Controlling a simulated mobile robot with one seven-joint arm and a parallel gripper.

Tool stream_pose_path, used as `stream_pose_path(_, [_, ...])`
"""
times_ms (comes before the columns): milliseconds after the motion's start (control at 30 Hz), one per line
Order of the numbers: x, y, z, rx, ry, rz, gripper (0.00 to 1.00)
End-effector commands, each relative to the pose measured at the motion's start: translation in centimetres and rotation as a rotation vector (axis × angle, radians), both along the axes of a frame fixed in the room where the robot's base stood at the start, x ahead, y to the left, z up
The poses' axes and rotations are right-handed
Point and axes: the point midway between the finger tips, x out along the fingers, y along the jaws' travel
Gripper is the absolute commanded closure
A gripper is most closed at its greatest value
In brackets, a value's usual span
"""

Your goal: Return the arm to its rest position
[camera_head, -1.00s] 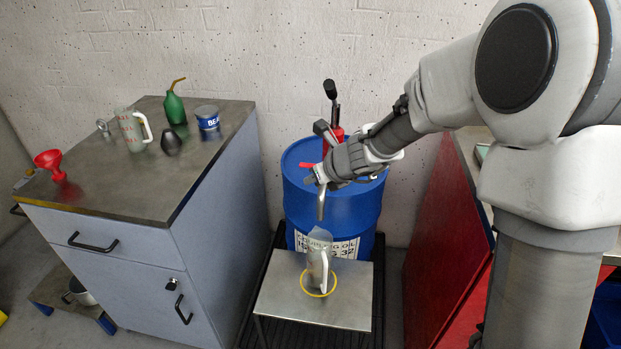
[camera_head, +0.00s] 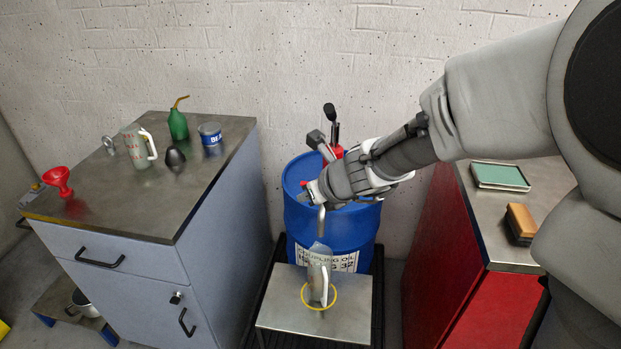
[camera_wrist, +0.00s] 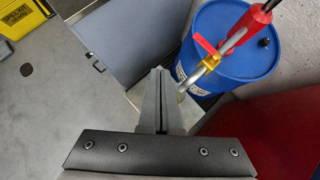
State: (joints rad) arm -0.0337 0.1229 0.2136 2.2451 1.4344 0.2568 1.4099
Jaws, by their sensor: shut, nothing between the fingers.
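My gripper (camera_head: 309,193) is in front of the blue drum (camera_head: 345,232) in the head view, and my arm reaches in from the right. In the wrist view its two grey fingers (camera_wrist: 159,76) are together with nothing between them. Below it, a clear measuring jug (camera_head: 319,275) stands inside a yellow ring on a metal stand (camera_head: 280,315). A pump with a red body and a dark handle (camera_head: 331,112) rises from the drum behind my gripper. The pump's red lever and metal spout (camera_wrist: 212,62) show right of the fingers in the wrist view.
The grey cabinet (camera_head: 210,235) at left carries a red funnel (camera_head: 58,181), a jug (camera_head: 138,148), a green oil can (camera_head: 178,124) and a blue tin (camera_head: 210,134). The red cabinet (camera_head: 440,250) at right carries a green-topped box (camera_head: 499,176) and a brush (camera_head: 520,222). Open floor shows in the wrist view.

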Motion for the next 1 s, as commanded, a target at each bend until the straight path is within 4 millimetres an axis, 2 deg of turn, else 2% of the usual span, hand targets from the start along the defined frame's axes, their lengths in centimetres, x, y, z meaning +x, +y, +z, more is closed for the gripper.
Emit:
stream_pose_path(133, [-0.1, 0.0, 0.3, -0.010, -0.011, 0.016, 1.00])
stream_pose_path(233, [-0.8, -0.3, 1.9, -0.070, -0.067, 0.105, 1.00])
stream_pose_path(367, [-3.2, -1.0, 5.7, -0.254, -0.218, 0.366, 1.00])
stream_pose_path(467, [-6.1, -2.1, 8.5, -0.455, -0.352, 0.628, 1.00])
stream_pose_path(567, [-9.2, -3.7, 10.5, -0.662, -0.462, 0.886, 1.00])
stream_pose_path(700, [-13.6, -6.9, 12.5, -0.956, -0.566, 1.242, 1.00])
stream_pose_path(900, [-19.3, -12.5, 14.2, -1.323, -0.590, 1.715, 1.00])
stream_pose_path(1000, [-21.3, -14.9, 14.7, -1.438, -0.560, 1.892, 1.00])
